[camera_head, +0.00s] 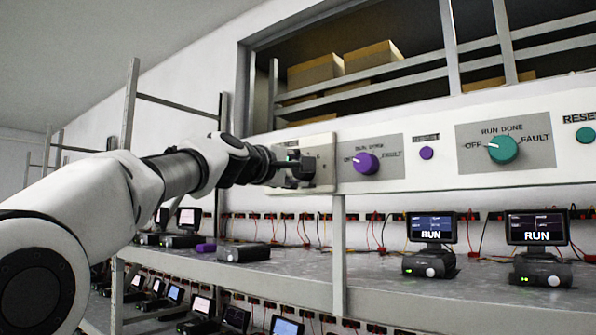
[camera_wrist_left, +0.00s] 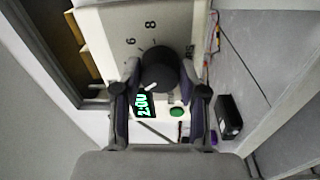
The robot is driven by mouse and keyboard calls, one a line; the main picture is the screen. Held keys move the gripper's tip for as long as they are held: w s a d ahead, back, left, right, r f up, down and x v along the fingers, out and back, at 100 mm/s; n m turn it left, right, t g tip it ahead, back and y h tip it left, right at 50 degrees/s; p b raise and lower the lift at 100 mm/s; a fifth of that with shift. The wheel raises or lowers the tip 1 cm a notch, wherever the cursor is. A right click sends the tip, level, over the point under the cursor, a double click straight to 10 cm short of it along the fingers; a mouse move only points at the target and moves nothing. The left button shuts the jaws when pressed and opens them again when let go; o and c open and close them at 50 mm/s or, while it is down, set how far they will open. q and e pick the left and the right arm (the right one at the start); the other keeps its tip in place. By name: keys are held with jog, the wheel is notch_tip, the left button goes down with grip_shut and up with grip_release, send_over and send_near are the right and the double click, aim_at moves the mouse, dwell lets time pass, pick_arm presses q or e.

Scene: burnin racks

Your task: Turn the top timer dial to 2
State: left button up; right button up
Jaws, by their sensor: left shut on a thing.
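The timer dial (camera_wrist_left: 158,70) is a round black knob on a pale panel (camera_wrist_left: 115,30), with the numbers 6 and 8 readable beside it in the left wrist view. My left gripper (camera_wrist_left: 161,78) is shut on the dial, one finger on each side. A small display (camera_wrist_left: 144,105) near the dial reads 2:00 in green. A green button (camera_wrist_left: 177,112) sits beside the display. In the head view my left gripper (camera_head: 305,170) is against the pale timer panel (camera_head: 318,143) and hides the dial. My right gripper is not in view.
A purple knob (camera_head: 366,163) and a teal knob (camera_head: 503,149) with OFF, RUN, DONE and FAULT labels sit right of the timer panel. Below, a grey shelf (camera_head: 400,287) holds devices with screens (camera_head: 431,227) reading RUN. Cardboard boxes (camera_head: 315,72) stand above.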

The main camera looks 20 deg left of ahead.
pick_arm(q)
jog(key=shift+s+a+r, duration=0.1)
jog(key=shift+r, duration=0.3)
jog(key=o, duration=1.1)
jog(key=shift+f, duration=0.1)
jog(key=shift+o, duration=0.2)
jog(key=shift+w+f, duration=0.25)
jog(key=shift+w, duration=0.1)
jog(key=shift+s, duration=0.15)
